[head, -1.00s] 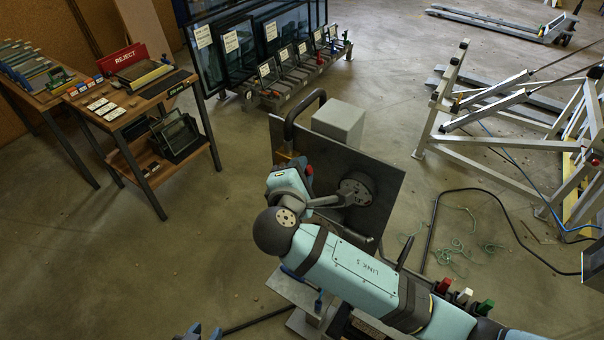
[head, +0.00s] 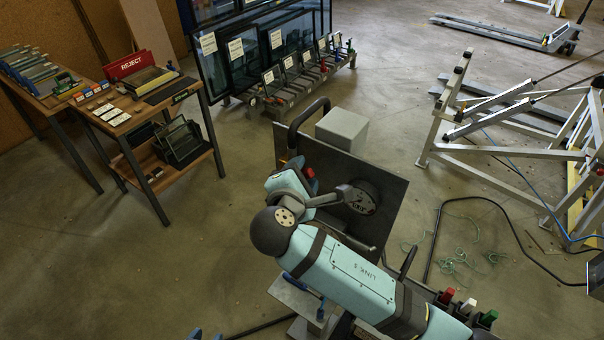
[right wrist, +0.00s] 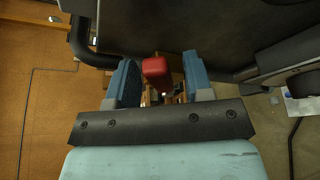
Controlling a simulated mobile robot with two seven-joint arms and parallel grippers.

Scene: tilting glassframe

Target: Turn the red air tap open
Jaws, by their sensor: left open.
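The red air tap (right wrist: 157,72) shows in the right wrist view as a red block handle between my right gripper's (right wrist: 162,82) two blue fingers. The fingers stand apart, with a clear gap between the handle and the right finger; whether the left finger touches it I cannot tell. In the head view a small red part (head: 310,173), seemingly the tap, shows at my right wrist beside the dark panel (head: 385,200). My left gripper (head: 206,336) shows only as blue tips at the bottom edge.
A bench with a REJECT rack (head: 125,63) stands left, glass panes (head: 265,50) behind. A white frame (head: 500,150) and a black hose (head: 432,245) lie right. The floor at left is clear.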

